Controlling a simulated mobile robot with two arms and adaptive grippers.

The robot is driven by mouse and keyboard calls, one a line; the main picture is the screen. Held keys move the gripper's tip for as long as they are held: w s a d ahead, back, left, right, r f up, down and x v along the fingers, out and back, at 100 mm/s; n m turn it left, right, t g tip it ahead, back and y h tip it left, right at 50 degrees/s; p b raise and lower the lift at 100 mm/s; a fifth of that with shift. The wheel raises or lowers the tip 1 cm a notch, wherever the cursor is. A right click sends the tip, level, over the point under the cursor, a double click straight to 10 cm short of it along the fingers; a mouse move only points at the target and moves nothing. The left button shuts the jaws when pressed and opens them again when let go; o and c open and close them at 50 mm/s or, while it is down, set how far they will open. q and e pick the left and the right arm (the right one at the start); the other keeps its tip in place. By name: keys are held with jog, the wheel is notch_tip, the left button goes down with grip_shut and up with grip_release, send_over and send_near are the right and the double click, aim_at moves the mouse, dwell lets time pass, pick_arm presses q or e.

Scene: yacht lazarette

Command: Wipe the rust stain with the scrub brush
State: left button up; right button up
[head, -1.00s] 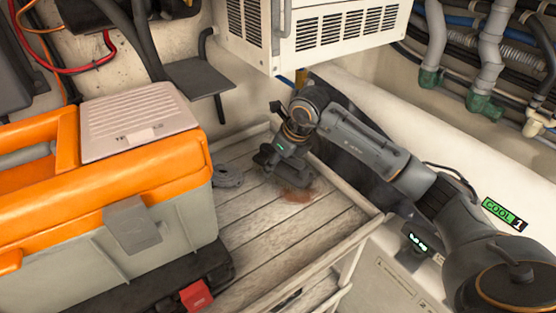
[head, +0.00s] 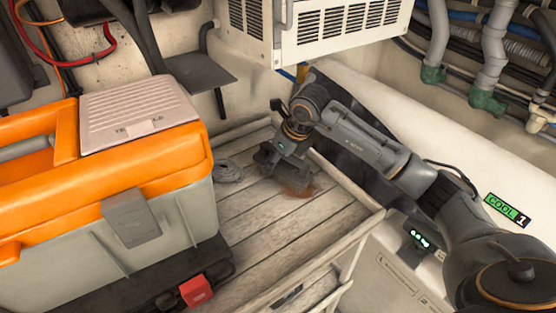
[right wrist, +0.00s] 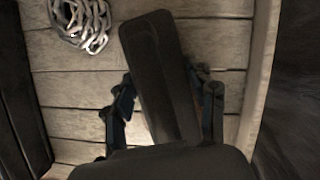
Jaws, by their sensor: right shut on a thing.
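The rust stain (head: 299,190) is a reddish-brown patch on the pale planks of the shelf in the head view. My right gripper (head: 283,158) is low over the planks at the stain's back-left edge, shut on the dark scrub brush (head: 270,168). In the right wrist view the brush (right wrist: 160,70) is a long dark block, slightly tilted, between the two fingers of the gripper (right wrist: 165,103). The brush hides part of the stain, and I cannot tell whether its underside touches the planks. The stain does not show in the wrist view. My left gripper is not in view.
A coiled grey chain (head: 229,171) lies left of the brush, and also shows in the wrist view (right wrist: 84,22). An orange and grey toolbox (head: 165,225) fills the left. A raised rim (head: 340,243) edges the shelf (head: 262,225). A white vented unit (head: 320,35) hangs behind.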

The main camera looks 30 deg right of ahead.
aim_at(302, 188)
jog(key=shift+f+b, duration=0.35)
jog(key=shift+f, duration=0.1)
